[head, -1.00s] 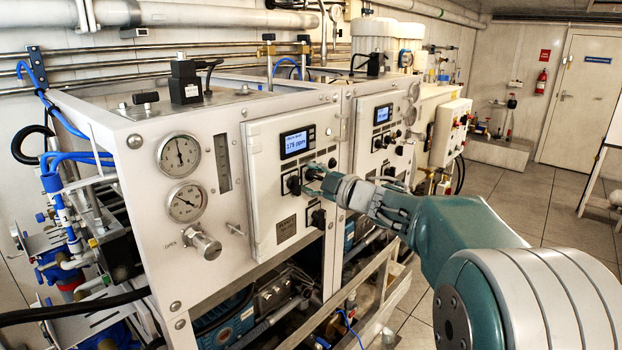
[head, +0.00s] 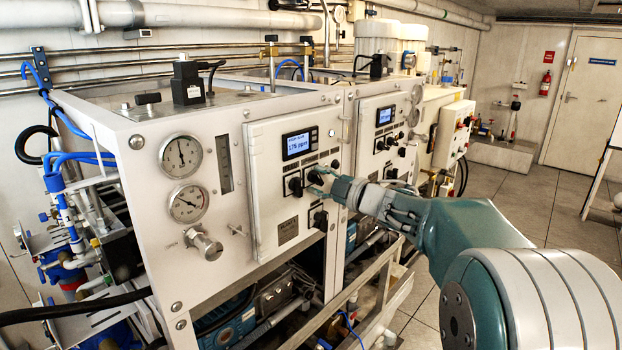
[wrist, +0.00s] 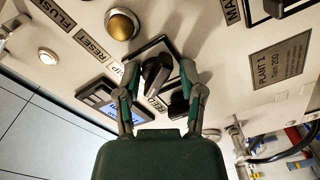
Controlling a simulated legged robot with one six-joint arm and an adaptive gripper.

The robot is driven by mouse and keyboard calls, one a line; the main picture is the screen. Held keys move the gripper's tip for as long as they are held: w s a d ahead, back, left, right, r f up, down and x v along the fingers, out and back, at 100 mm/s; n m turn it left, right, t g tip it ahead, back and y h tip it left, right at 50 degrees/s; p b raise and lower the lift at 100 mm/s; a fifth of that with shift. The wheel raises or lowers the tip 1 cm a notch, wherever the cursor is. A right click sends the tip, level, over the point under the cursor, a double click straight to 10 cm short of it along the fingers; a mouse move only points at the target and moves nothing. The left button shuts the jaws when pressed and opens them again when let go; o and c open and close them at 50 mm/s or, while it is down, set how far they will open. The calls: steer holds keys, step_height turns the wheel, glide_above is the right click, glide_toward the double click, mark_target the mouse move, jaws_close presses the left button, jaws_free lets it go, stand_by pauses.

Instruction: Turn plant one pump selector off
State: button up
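The plant one panel (head: 262,205) is a white door with a lit display (head: 299,143) and black selector knobs. Its "PLANT 1" plate shows in the wrist view (wrist: 280,60). My gripper (head: 317,179) is at the upper row of knobs, at the right-hand one. In the wrist view, my gripper (wrist: 159,70) is open, with one finger on each side of a black selector knob (wrist: 155,76). Gaps show between the knob and both fingers. Another dark knob (wrist: 178,104) is partly hidden by the right finger. The labels near the knobs are partly covered, so I cannot read which is the pump selector.
A second black knob (head: 295,186) sits left of my gripper, and a lower one (head: 319,218) below it. Two gauges (head: 181,156) and a valve handle (head: 205,243) are further left. A second panel (head: 378,140) stands to the right. Open floor lies at the right.

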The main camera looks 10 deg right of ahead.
steer(key=shift+d+r, duration=0.1)
steer(key=shift+d, duration=0.45)
steer(key=shift+a+r, duration=0.1)
steer(key=shift+a, duration=0.8)
steer(key=v, duration=1.2)
steer(key=shift+w, duration=0.1)
